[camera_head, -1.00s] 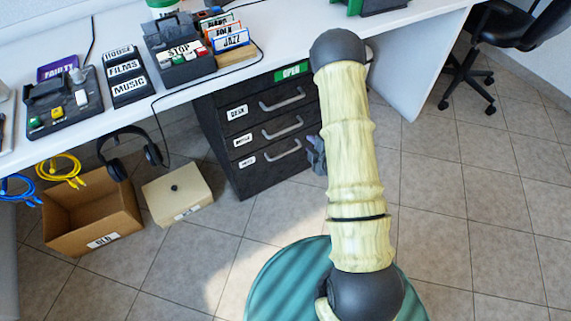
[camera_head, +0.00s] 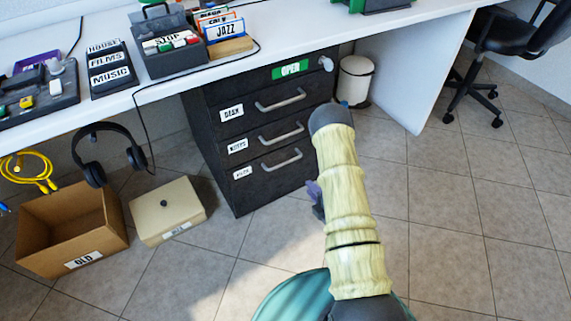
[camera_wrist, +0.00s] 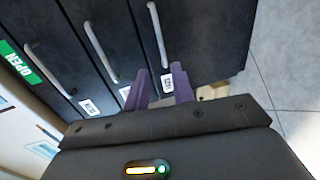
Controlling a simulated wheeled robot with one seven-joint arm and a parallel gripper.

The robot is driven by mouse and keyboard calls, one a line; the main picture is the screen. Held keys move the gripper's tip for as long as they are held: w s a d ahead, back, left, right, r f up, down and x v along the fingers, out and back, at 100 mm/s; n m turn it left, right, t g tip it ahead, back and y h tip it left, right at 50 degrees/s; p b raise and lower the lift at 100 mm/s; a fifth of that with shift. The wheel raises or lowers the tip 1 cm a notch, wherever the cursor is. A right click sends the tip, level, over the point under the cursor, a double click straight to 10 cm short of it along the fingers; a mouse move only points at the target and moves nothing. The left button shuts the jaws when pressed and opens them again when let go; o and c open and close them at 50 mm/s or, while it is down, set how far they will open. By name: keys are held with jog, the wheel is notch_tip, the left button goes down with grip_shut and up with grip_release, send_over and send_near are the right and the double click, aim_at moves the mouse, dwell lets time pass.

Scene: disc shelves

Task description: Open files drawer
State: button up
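A black cabinet (camera_head: 262,138) under the desk has three drawers with grey bar handles, all closed. The small white labels are hard to read; the top one looks like "DESK". The bottom drawer has its own label (camera_head: 242,173) and handle (camera_head: 281,161). In the wrist view the drawers appear turned sideways, with the bottom drawer's handle (camera_wrist: 157,35) at the right. My gripper (camera_wrist: 161,84) has its two purple fingers apart and empty, in front of the lower labels and off the handles. In the head view my gripper (camera_head: 316,195) is mostly hidden behind my arm.
A green "OPEN" sign (camera_head: 291,69) and a round knob (camera_head: 326,64) are above the drawers. A cardboard box (camera_head: 72,232) and a beige box (camera_head: 167,211) stand on the floor to the left. A white bin (camera_head: 355,82) stands to the right. Floor in front is clear.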

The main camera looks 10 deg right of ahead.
aim_at(286, 162)
jog(key=b+x, duration=0.7)
jog(key=x, duration=1)
jog(key=shift+w+a, duration=0.1)
grip_shut()
